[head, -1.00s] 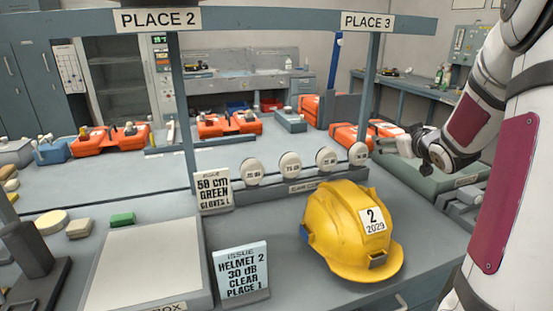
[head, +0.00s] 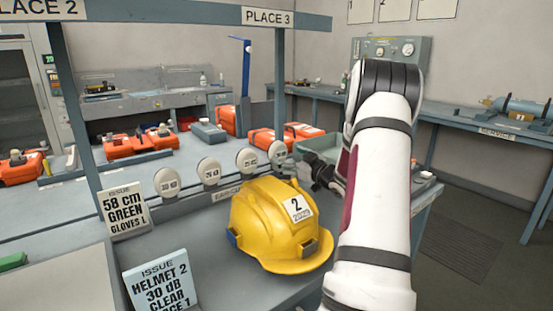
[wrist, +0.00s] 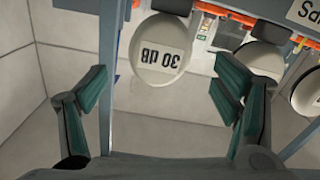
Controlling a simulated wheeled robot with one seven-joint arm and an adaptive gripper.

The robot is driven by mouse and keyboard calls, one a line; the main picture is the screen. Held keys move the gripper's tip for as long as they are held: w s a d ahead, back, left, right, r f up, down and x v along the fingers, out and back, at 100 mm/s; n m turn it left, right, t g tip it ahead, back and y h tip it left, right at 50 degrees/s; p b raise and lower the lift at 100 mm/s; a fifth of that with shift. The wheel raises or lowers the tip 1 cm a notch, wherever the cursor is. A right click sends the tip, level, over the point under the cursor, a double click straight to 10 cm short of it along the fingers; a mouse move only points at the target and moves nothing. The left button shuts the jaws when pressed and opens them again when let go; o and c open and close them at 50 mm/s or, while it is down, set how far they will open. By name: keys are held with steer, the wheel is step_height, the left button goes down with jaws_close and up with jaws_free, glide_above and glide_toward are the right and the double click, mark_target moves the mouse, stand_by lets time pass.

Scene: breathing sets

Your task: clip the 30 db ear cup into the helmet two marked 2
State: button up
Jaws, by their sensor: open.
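The yellow helmet (head: 270,225) marked 2 sits upright on the near bench, with a blue piece at its left edge and a dark grey fitting (head: 310,248) at its right. The round white 30 dB ear cup (wrist: 160,50) shows upside down in the wrist view, still up on its rack, ahead of my gripper (wrist: 163,85) and between its fingers in the picture. My fingers are open, empty and apart from it. In the head view my gripper (head: 314,170) is beside the rightmost cup (head: 277,152), whose label is too small to read there.
Other white ear cups (head: 208,171) stand in the row to the left, and one (wrist: 260,60) is close by in the wrist view. A post (head: 281,85) rises behind the row. An issue card (head: 160,285) reads helmet 2, 30 dB, clear, place 1.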

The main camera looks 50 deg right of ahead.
mark_target(281, 152)
steer(key=shift+b+x, duration=0.35)
steer(key=shift+x, duration=2.8)
steer(key=shift+r, duration=0.15)
steer(key=c, duration=1.3)
